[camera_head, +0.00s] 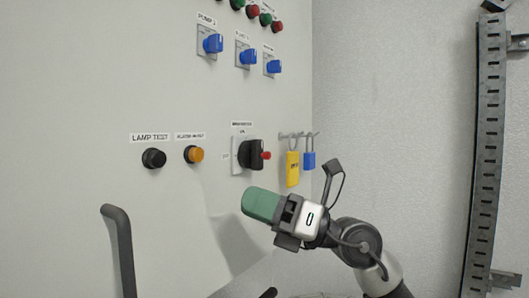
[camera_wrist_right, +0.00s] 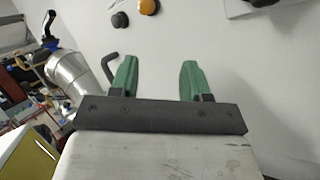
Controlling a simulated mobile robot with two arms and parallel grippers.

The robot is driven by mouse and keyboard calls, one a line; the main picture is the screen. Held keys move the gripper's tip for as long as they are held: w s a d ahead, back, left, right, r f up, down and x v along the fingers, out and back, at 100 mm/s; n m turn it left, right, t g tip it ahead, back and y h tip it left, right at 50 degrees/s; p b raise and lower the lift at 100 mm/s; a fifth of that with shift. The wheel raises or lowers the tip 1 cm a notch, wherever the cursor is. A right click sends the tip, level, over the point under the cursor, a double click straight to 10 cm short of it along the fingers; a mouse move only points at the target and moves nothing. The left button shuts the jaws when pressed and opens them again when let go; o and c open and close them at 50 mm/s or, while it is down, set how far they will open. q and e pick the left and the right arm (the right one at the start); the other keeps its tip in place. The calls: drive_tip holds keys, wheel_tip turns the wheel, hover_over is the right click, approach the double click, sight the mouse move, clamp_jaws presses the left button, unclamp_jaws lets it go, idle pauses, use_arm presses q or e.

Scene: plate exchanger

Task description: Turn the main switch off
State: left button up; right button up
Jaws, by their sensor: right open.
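The main switch (camera_head: 252,154) is a black rotary handle with a red tip on a light plate on the cabinet front, below a small label. My right gripper (camera_head: 262,205) is in front of the panel, below the switch and apart from it. In the right wrist view its two green fingers (camera_wrist_right: 156,78) are spread with nothing between them. A dark part at the top edge of that view may be the switch, but it is cut off. My left gripper is not in view.
A black button (camera_head: 154,158) and an orange button (camera_head: 194,154) sit left of the switch. A yellow tag (camera_head: 292,168) and a blue padlock (camera_head: 309,160) hang at its right. Blue selectors (camera_head: 248,57) are above. A black door handle (camera_head: 119,250) projects at lower left.

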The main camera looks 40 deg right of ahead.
sight(265, 152)
drive_tip(key=s+d+r+t+h+p, duration=0.1)
drive_tip(key=s+d+r+t+h, duration=0.2)
drive_tip(key=d+r+h, duration=0.65)
drive_tip(key=shift+m+h, duration=0.4)
drive_tip(key=shift+h, duration=0.15)
drive_tip(key=p+x, duration=0.1)
drive_tip(key=x, duration=0.2)
drive_tip(key=f+p+x, duration=0.1)
drive_tip(key=p+x, duration=0.1)
drive_tip(key=x, duration=0.1)
drive_tip(key=f+p+x, duration=0.1)
drive_tip(key=x, duration=0.2)
drive_tip(key=shift+d, duration=0.25)
drive_tip(key=shift+w+a+f+p, duration=0.15)
drive_tip(key=shift+w+a+p, duration=0.1)
drive_tip(key=shift+w+p, duration=0.3)
clamp_jaws()
